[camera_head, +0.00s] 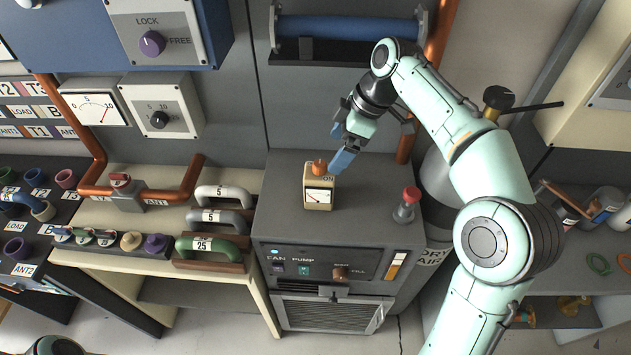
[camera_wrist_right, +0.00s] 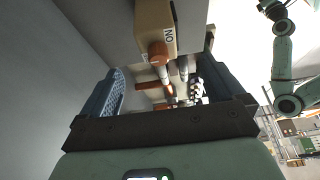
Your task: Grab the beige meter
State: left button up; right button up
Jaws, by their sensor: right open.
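The beige meter (camera_head: 318,202) is a small upright box with a white dial and an orange knob on top. It stands on the grey top of the pump cabinet (camera_head: 280,215). My right gripper (camera_head: 341,146) is open and empty, just above and behind the meter, to its right in the head view. One blue finger is close to the orange knob; I cannot tell if they touch. In the right wrist view the meter (camera_wrist_right: 154,28) shows at the top, beyond the open fingers (camera_wrist_right: 165,85), with its knob pointing toward the gripper. My left gripper is not clearly seen.
A red-topped plunger (camera_head: 407,205) stands right of the meter on the cabinet. Copper pipes (camera_head: 420,100) rise behind it. Handled plugs (camera_head: 220,247) marked 5 and 25 sit on the beige shelf at left. The cabinet top in front of the meter is clear.

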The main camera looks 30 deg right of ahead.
aim_at(319, 173)
jog(key=x, duration=0.4)
jog(key=shift+s+a+f+b, duration=0.15)
jog(key=shift+f+b, duration=0.2)
jog(key=shift+f, duration=0.05)
jog(key=shift+w+a+f, duration=0.15)
jog(key=shift+w+f, duration=0.1)
jog(key=shift+f, duration=0.2)
jog(key=x, duration=0.5)
jog(key=shift+w, duration=0.2)
jog(key=shift+r, duration=0.1)
jog(key=c, duration=1.3)
pick_arm(q)
jog(key=shift+s+f, duration=0.6)
jog(key=shift+f, duration=0.3)
pick_arm(e)
jog(key=shift+c, duration=0.2)
jog(key=shift+r, duration=0.1)
